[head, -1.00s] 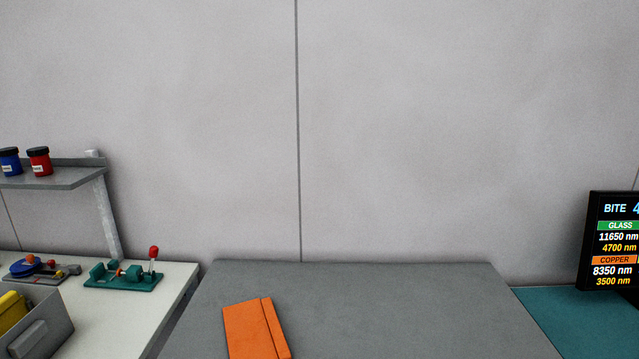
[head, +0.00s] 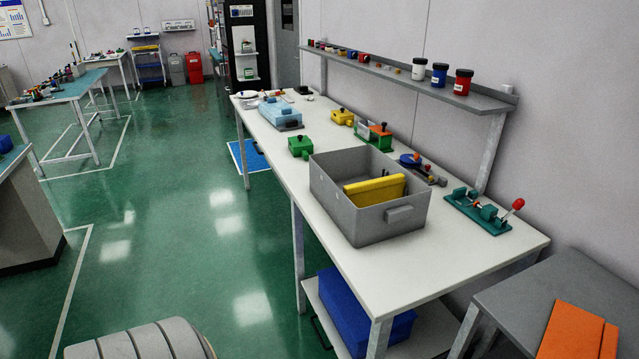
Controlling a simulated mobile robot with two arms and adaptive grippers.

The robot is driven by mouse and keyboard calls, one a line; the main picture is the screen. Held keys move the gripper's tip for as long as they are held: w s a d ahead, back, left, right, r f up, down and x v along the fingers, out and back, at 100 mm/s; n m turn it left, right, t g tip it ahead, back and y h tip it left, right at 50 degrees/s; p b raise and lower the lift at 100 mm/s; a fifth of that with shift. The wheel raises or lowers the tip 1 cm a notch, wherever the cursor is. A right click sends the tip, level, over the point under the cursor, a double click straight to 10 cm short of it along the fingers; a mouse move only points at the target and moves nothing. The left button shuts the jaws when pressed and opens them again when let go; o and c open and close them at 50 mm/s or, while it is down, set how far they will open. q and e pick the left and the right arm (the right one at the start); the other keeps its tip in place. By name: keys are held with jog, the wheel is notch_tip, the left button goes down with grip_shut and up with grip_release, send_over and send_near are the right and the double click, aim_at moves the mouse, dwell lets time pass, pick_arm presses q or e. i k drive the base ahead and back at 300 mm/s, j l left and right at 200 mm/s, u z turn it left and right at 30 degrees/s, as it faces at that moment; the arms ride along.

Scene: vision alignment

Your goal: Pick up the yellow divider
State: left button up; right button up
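The yellow divider (head: 375,190) stands inside a grey open bin (head: 365,231) on the white workbench. Its upper part shows above the near wall of the bin, and its lower part is hidden by that wall. Neither of my grippers is in the head view, so I cannot see whether they are open or shut.
The white bench (head: 400,274) also holds a teal fixture (head: 478,212), a green block (head: 300,147) and a blue box (head: 280,113). A shelf (head: 440,88) with jars hangs behind. A grey table (head: 520,305) with an orange folder (head: 578,330) stands right.

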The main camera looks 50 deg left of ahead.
aim_at(371, 193)
jog(key=u, duration=1.3)
jog(key=i+j+u, duration=0.1)
jog(key=i+j, duration=0.2)
